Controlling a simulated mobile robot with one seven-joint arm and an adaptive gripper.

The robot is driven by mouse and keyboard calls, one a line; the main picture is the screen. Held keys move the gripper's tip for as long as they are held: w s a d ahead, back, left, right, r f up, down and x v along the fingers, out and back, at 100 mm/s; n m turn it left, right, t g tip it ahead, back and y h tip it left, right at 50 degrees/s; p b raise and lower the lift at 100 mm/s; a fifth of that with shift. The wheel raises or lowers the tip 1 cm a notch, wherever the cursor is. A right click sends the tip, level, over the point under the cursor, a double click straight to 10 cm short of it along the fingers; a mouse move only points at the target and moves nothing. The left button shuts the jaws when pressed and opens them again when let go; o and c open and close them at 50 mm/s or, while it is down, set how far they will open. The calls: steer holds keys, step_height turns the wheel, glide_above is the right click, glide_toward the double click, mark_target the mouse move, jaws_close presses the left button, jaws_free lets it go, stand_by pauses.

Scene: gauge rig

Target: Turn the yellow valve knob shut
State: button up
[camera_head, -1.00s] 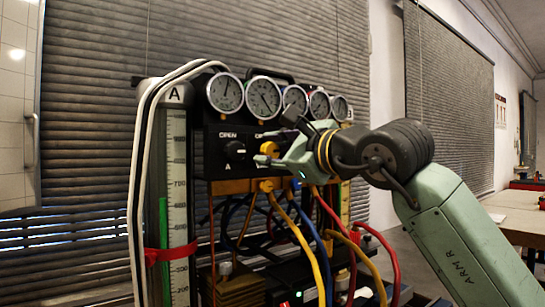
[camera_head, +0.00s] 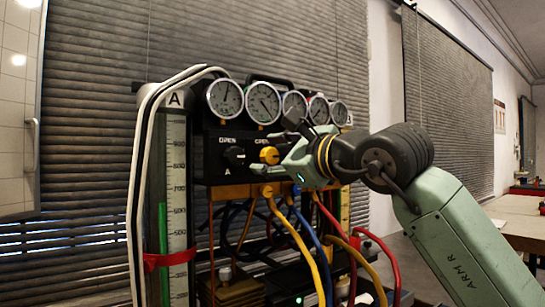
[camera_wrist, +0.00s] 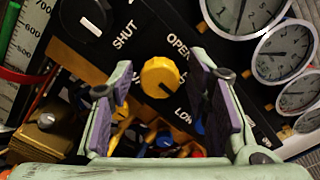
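The yellow valve knob (camera_head: 269,155) sits on the black panel (camera_head: 212,140) below the gauges, beside a black knob (camera_head: 234,156) marked A. In the wrist view the yellow knob (camera_wrist: 160,77) lies between my two fingers in the picture, with a gap on each side. A dark line on it points to the lower right, near the LOW lettering. SHUT is printed to its upper left and OPEN to its upper right. My gripper (camera_head: 288,151) is open and empty, just right of the knob in the head view; it also shows in the wrist view (camera_wrist: 162,70).
Several round gauges (camera_head: 263,103) stand above the panel. Yellow, blue and red hoses (camera_head: 302,240) hang below it. A tall scale tube (camera_head: 176,200) with a red strap stands at the left. A table (camera_head: 515,215) is at the far right.

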stand_by(0.3)
steer(key=v, duration=1.2)
